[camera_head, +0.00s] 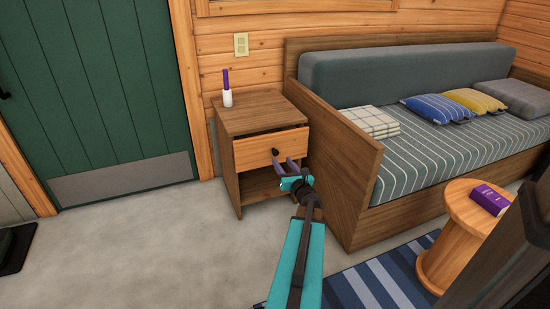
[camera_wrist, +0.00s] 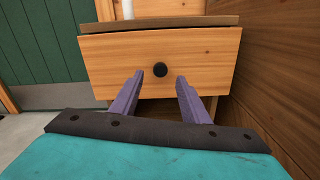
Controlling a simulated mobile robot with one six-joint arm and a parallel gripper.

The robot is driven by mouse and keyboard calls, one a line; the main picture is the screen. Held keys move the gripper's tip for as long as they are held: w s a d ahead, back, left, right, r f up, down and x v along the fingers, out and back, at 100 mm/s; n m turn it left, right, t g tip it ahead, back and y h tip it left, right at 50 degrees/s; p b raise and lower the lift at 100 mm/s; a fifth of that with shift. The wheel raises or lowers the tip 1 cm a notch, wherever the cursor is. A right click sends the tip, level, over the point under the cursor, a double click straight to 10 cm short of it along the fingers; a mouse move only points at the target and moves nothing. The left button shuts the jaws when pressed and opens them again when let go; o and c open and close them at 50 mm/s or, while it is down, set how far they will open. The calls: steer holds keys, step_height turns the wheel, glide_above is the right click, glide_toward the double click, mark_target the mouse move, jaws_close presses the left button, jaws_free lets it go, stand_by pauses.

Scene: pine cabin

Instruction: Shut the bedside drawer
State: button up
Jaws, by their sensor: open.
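The bedside cabinet (camera_head: 228,184) stands between the green door and the daybed. Its pale wood drawer (camera_head: 255,150) is pulled out a little, with a dark gap along its top edge. A round black knob (camera_wrist: 160,69) sits on the middle of the drawer front, which also shows in the wrist view (camera_wrist: 205,60). My gripper (camera_head: 287,163) is just in front of the drawer. In the wrist view its two purple fingers (camera_wrist: 159,82) are apart, one on each side below the knob, with nothing between them. I cannot tell whether they touch the drawer front.
A white and purple bottle (camera_head: 227,92) stands on the cabinet top. The daybed's wooden side (camera_head: 335,165) is close to the cabinet's right. A round wooden stool (camera_head: 465,225) with a purple book (camera_head: 490,197) is at the lower right. The floor left of the cabinet is clear.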

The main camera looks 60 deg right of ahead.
mark_target(276, 154)
steer(key=shift+b+x, duration=0.6)
steer(key=shift+x, duration=2.7)
jaws_close()
